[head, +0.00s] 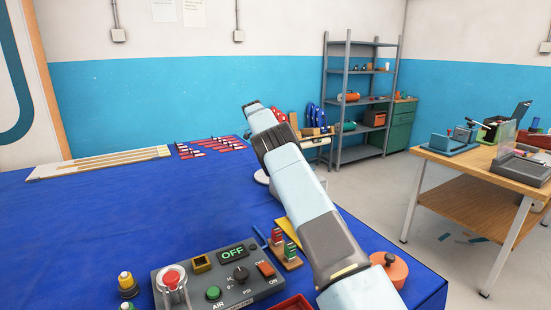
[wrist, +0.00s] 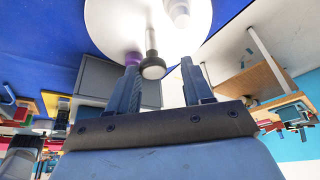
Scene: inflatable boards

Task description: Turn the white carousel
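The white carousel (wrist: 205,38) is a round white disc at the top of the wrist view. A dark post with a round, pale-ended knob (wrist: 152,68) stands out from it. A purple piece (wrist: 133,58) and a pale cylinder (wrist: 179,12) also show at the disc. My gripper (wrist: 159,65) is open, its two blue-grey fingers apart. The knob appears in the gap between the fingertips, with space on both sides; its depth is unclear. In the head view only a sliver of the carousel (head: 261,177) shows beside my arm, which hides the rest; the fingers are hidden there.
On the blue table (head: 110,220) a control box (head: 215,282) with an OFF display stands at front. An orange round piece (head: 390,268) lies right of my arm. Red-handled tools (head: 210,147) lie at the back. The table's left middle is clear.

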